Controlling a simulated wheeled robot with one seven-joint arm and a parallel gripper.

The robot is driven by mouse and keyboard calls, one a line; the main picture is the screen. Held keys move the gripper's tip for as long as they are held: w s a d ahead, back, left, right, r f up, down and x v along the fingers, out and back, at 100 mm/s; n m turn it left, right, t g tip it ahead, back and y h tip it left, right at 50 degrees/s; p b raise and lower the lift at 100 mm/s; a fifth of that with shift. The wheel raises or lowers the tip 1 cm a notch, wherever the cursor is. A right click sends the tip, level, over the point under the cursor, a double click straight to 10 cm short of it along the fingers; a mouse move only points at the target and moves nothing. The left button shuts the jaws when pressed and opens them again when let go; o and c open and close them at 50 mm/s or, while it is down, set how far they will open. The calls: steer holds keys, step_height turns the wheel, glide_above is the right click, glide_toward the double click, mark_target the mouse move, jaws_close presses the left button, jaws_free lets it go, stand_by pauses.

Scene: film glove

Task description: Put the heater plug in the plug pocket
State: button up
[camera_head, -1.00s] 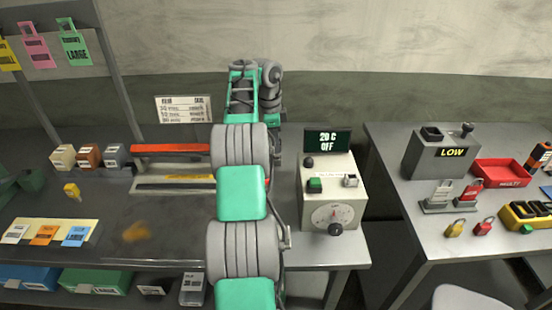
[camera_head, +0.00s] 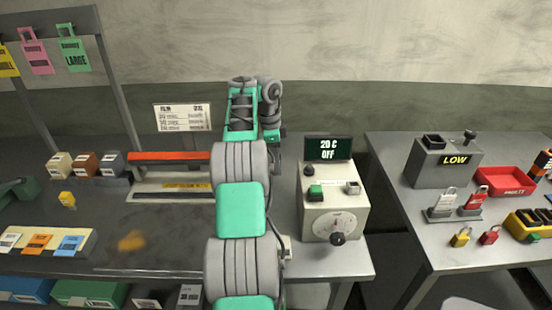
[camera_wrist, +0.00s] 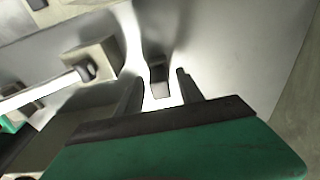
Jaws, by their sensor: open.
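The heater box (camera_head: 334,205) stands at the right of the workbench, with a display (camera_head: 328,149) above it reading 20 C OFF. My arm reaches over the bench to its left and hides my gripper in the head view. In the wrist view my gripper (camera_wrist: 158,88) is open, with two dark fingers apart. A small dark block (camera_wrist: 159,74) shows between or just beyond the fingertips. It may be the heater plug, but I cannot tell, nor whether the fingers touch it. I cannot make out the plug pocket for certain.
A second table at right holds a grey box (camera_head: 446,163) marked LOW, a red tray (camera_head: 503,181) and several padlocks. A red bar (camera_head: 170,157) and small blocks lie left of my arm. In the wrist view a pale block (camera_wrist: 92,58) is close at left.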

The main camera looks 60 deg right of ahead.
step_height(320, 180, up, 12)
steer(key=w+p, duration=0.1)
steer(key=p, duration=1.1)
steer(key=w+a+r+n+h, duration=0.2)
steer(key=w+a+r+n, duration=0.7)
steer(key=a, duration=0.4)
steer(key=w+a+r+n+t, duration=0.1)
steer(key=w+a+n, duration=0.2)
steer(key=a, duration=0.4)
steer(key=w+a+r+n+t, duration=0.1)
steer(key=w+a+n, duration=0.15)
steer(key=a, duration=0.55)
steer(key=s+a+f+n+t+y, duration=0.1)
steer(key=s+a+f+n+t, duration=0.1)
steer(key=a+n, duration=0.6)
steer(key=s+a+f+n+t+y+b, duration=0.1)
steer(key=s+a+f+n, duration=0.4)
steer(key=a, duration=1.5)
steer(key=shift+s+a+f+n+t+y, duration=0.35)
steer(key=shift+s+n, duration=0.4)
steer(key=shift+n, duration=0.8)
steer(key=shift+d+r, duration=0.1)
steer(key=shift+d, duration=0.05)
